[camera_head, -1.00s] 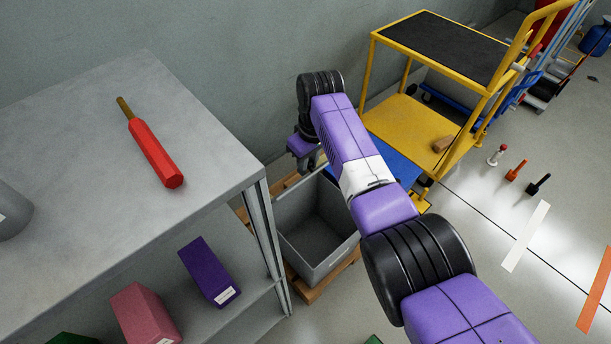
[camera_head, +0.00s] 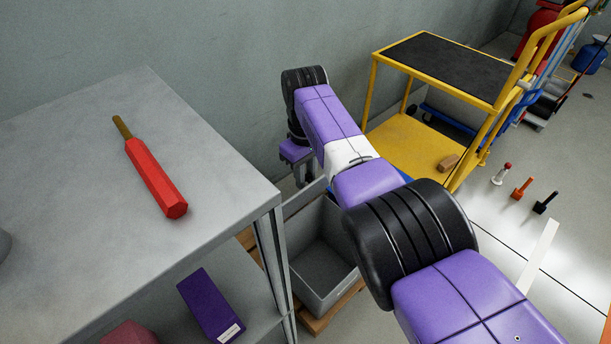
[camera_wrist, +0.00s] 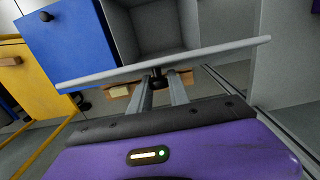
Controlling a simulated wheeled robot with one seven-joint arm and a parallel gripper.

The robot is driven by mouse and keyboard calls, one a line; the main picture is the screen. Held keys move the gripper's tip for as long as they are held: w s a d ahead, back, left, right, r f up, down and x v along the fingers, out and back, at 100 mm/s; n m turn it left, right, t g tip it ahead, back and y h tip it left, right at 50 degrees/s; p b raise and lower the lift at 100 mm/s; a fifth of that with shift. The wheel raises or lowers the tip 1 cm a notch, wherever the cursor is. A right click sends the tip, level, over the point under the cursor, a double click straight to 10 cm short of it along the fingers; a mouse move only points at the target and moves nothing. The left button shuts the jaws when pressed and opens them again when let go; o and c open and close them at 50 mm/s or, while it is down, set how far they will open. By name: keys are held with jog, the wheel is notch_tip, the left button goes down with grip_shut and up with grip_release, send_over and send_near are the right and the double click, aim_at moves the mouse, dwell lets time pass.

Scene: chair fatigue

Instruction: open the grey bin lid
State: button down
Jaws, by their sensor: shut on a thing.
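In the wrist view the lid (camera_wrist: 215,55) is seen nearly edge-on, as a tilted strip across the bin. My gripper (camera_wrist: 160,88) is shut on the lid's black knob (camera_wrist: 157,77). In the head view my gripper (camera_head: 304,178) is small and dark beside the lid's top.
A yellow cart (camera_head: 400,145) stands behind right. A blue box (camera_wrist: 65,45) is beside the bin. A wooden pallet (camera_head: 330,312) lies under the bin.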

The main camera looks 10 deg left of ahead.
jog(key=shift+f, duration=0.1)
jog(key=c, duration=1.3)
grip_release()
jog(key=shift+o, duration=0.2)
notch_tip(320, 180, up, 8)
jog(key=p, duration=0.3)
jog(key=shift+f, duration=0.1)
